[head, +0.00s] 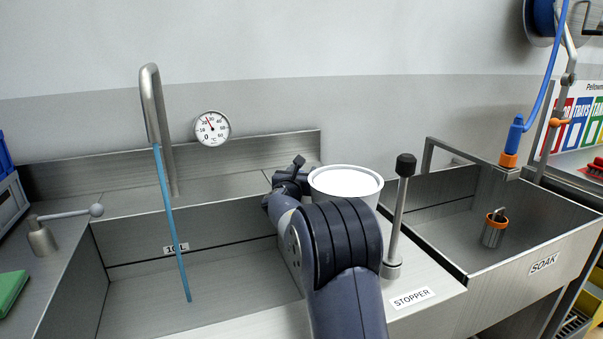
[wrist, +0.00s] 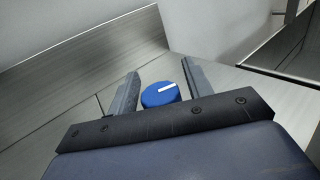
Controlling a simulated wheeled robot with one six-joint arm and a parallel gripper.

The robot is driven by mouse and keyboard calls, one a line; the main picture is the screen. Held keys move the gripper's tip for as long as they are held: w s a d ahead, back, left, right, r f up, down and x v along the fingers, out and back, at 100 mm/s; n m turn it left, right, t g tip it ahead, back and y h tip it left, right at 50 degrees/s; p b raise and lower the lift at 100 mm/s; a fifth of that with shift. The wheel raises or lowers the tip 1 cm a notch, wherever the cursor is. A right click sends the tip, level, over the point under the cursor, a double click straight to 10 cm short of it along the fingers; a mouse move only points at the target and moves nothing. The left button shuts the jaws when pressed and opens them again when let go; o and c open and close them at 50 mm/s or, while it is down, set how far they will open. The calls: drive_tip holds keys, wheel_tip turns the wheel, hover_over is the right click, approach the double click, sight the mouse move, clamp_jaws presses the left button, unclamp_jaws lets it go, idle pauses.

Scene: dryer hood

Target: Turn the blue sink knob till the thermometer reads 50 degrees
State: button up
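The blue sink knob (wrist: 160,94) has a white pointer line and sits on the steel ledge in the wrist view. My gripper (wrist: 160,72) is open, with one finger on each side of the knob and a visible gap at both sides. In the head view my arm and the white tub hide the knob. The round thermometer (head: 212,128) hangs on the wall behind the sink. Its red needle points up and slightly left, at roughly 25 to 30 °C; the small marks are hard to read.
Blue water runs from the bent tap (head: 152,105) into the left basin (head: 130,285). A white tub (head: 345,182) and the black-topped stopper lever (head: 399,215) stand right of my wrist. The soak basin (head: 535,240) is farther right. A metal lever (head: 65,214) is at left.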

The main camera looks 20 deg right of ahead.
drive_tip(key=shift+o, duration=0.3)
wheel_tip(320, 180, up, 10)
drive_tip(key=p, duration=0.3)
drive_tip(key=shift+p, duration=0.4)
